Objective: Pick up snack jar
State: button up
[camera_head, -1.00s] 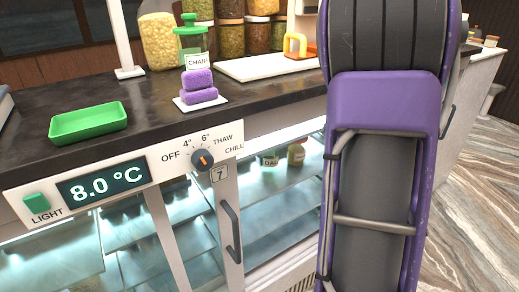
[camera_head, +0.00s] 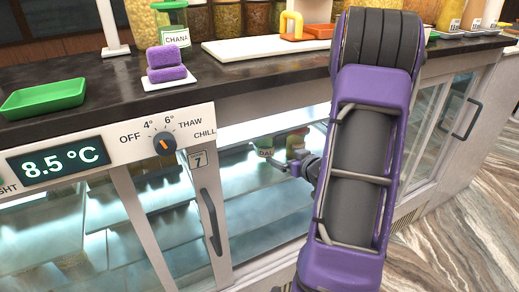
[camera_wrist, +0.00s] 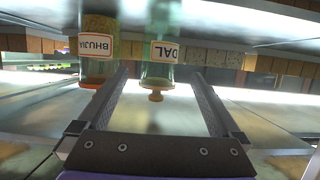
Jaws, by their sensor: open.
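Two snack jars stand inside the glass-front counter. The jar labelled DAL (camera_wrist: 160,45) appears upside down in the wrist view, with its small tan knob (camera_wrist: 155,96) towards me. It lies between the lines of my open fingers, with no visible contact. The jar labelled BHUJIA (camera_wrist: 98,68) is to its left, just beyond the left finger's tip. In the head view the DAL jar (camera_head: 265,153) shows on the shelf, and the other is partly hidden. My gripper (camera_wrist: 160,75) is open and empty; in the head view it (camera_head: 288,168) is at the case opening, partly hidden by my arm.
The counter top holds a green tray (camera_head: 44,100), purple sponges (camera_head: 168,63), a CHANA jar (camera_head: 175,32) and a white board (camera_head: 260,47). The case has a handled door frame (camera_head: 211,222) left of the opening. Shelf edges run above and below the jars.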

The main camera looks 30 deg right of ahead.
aim_at(270, 140)
jog(key=w, duration=0.8)
jog(key=shift+d, duration=0.2)
jog(key=w, duration=0.3)
jog(key=shift+w+d+b, duration=0.1)
jog(key=shift+w+b, duration=0.2)
jog(key=shift+w, duration=0.05)
jog(key=shift+w+f, duration=0.2)
jog(key=shift+w, duration=0.15)
jog(key=shift+r, duration=0.1)
grip_shut()
